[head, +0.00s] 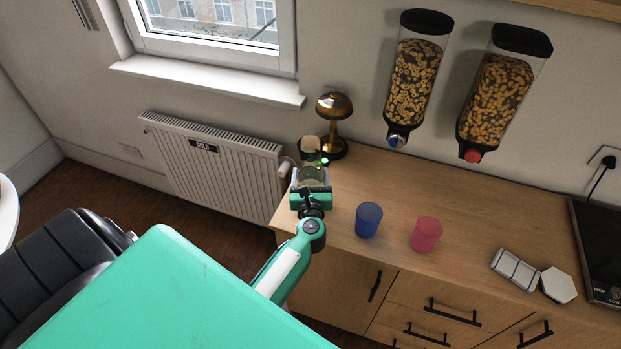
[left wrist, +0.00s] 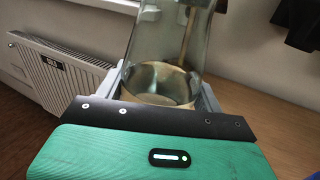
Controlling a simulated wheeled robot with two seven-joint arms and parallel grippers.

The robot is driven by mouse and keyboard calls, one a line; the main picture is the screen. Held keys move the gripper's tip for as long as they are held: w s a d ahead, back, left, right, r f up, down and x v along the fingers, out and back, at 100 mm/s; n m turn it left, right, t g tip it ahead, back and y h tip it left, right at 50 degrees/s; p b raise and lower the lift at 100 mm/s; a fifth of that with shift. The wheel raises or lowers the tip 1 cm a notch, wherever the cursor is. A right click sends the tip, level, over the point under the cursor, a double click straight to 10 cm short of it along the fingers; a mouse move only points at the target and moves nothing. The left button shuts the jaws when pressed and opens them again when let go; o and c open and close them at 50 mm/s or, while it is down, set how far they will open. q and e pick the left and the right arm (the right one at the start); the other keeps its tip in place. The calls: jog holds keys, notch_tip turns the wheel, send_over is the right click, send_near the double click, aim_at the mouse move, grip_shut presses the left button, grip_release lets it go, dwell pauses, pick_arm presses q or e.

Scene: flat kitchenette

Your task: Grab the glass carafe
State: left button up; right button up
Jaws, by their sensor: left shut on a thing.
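The glass carafe (head: 311,172) is at the left end of the wooden counter, mostly behind my left gripper in the head view. It is clear glass, with what looks like a tan stopper at its top. In the left wrist view the carafe (left wrist: 165,60) stands between the two fingers of my left gripper (left wrist: 163,88). The fingers are closed against its sides. My left gripper (head: 311,187) also shows in the head view at the counter's left edge. Whether the carafe's base touches the counter is hidden. My right gripper is in neither view.
A brass lamp (head: 333,110) stands just behind the carafe. A blue cup (head: 368,220) and a pink cup (head: 426,234) stand to the right on the counter (head: 480,210). Two cereal dispensers (head: 413,80) hang on the wall above. A radiator (head: 215,165) is left of the counter.

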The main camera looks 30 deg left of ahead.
pick_arm(q)
notch_tip(320, 180, up, 19)
jog(key=p, duration=0.2)
jog(key=shift+p, duration=0.3)
dwell(0.6)
